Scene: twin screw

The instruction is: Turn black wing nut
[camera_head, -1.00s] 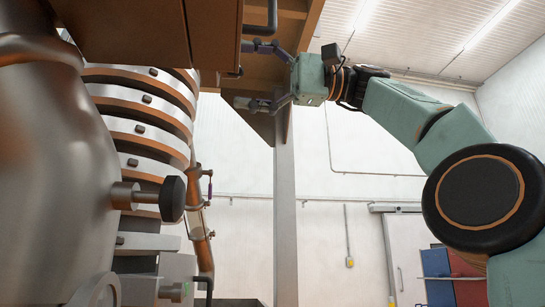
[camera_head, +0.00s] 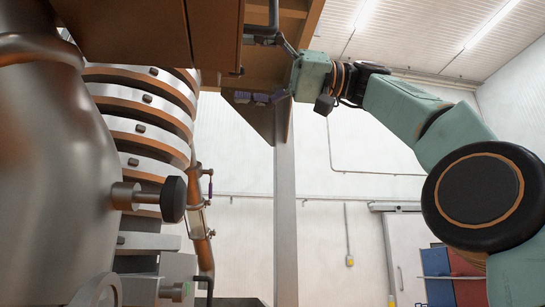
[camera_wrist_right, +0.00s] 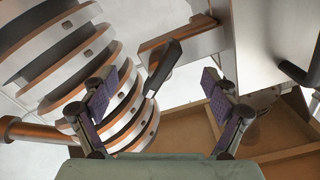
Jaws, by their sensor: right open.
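A black elongated piece (camera_wrist_right: 163,68), which looks like the wing nut, shows in the right wrist view below a brown-edged metal bar. It appears between the fingers of my right gripper (camera_wrist_right: 160,86), slightly beyond their tips. I cannot tell the exact gap, and I see no contact. The gripper is open and empty, with purple pads on both fingers. My left gripper is out of view.
A ribbed metal cylinder (camera_head: 137,115) and a smooth metal body (camera_head: 50,170) fill the left. A black round knob (camera_head: 172,199) sticks out from them. Open room lies right of the grey post (camera_head: 285,220).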

